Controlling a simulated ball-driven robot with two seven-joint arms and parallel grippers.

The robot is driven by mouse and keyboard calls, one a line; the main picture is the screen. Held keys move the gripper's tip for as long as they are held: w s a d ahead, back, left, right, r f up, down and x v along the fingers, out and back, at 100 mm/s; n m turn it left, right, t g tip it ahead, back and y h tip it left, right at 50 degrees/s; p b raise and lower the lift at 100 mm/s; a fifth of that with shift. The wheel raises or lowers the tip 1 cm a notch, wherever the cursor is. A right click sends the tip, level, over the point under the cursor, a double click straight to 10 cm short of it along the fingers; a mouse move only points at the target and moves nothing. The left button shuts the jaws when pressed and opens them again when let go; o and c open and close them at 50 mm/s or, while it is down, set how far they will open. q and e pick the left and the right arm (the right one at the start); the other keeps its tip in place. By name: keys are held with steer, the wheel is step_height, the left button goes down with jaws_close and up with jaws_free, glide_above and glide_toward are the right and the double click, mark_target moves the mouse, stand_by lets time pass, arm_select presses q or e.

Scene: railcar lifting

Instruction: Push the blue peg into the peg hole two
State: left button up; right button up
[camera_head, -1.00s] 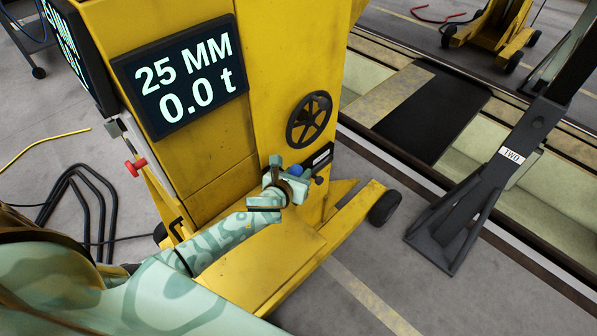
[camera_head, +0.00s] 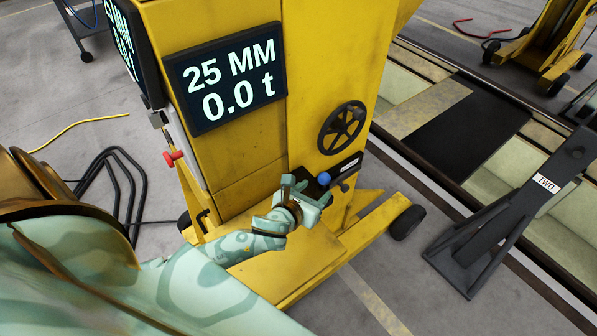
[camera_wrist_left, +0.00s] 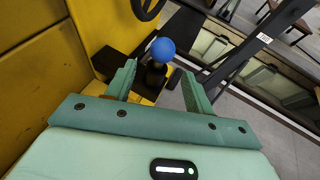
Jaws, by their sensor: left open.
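The blue peg (camera_head: 324,179) shows as a round blue knob at a dark plate on the yellow lifting jack, below the black handwheel. In the left wrist view the blue peg (camera_wrist_left: 163,50) stands on a dark stem just beyond the fingers. My left gripper (camera_head: 305,192) is open right in front of it; its two fingers (camera_wrist_left: 160,84) lie either side of the line to the peg, and I see no grip on it. The peg hole two cannot be made out. My right gripper is not in view.
The yellow jack carries a display (camera_head: 229,84) reading 25 MM and 0.0 t, and a handwheel (camera_head: 342,127). A dark stand labelled TWO (camera_head: 500,220) is on the right beside the rail pit. A red handle (camera_head: 173,158) is at the jack's left side.

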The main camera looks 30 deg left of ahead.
arm_select(q)
steer(key=v, duration=0.8)
steer(key=shift+s+r+p, duration=0.15)
steer(key=shift+s+p, duration=0.1)
steer(key=shift+p, duration=0.1)
steer(key=shift+s, duration=0.1)
